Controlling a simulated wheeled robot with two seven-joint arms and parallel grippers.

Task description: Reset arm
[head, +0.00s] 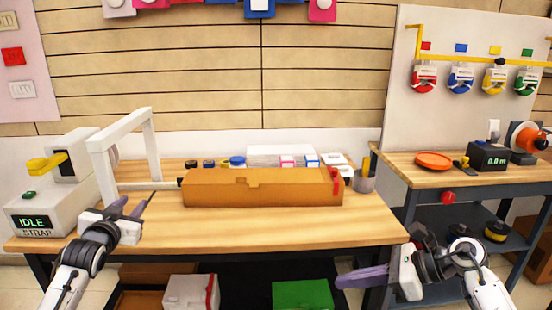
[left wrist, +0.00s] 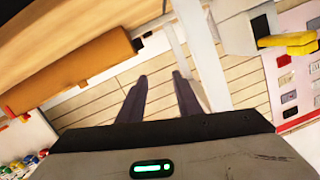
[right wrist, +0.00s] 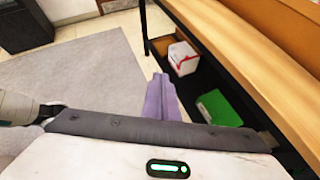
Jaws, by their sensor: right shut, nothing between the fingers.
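My left gripper (head: 137,202) is above the left part of the wooden table, in front of the white frame. In the left wrist view its two fingers (left wrist: 160,76) stand apart with nothing between them. My right gripper (head: 345,280) is low in front of the table's right end, pointing left. In the right wrist view its fingers (right wrist: 161,80) are pressed together and hold nothing. Both grippers are clear of the long brown box (head: 260,190) on the table.
A strap machine reading IDLE (head: 35,222) and a white frame (head: 103,165) stand at the table's left. A white box (head: 190,292) and a green box (head: 302,294) sit below the tabletop (head: 270,228). A side bench (head: 400,165) is at the right. Open floor lies left in the right wrist view.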

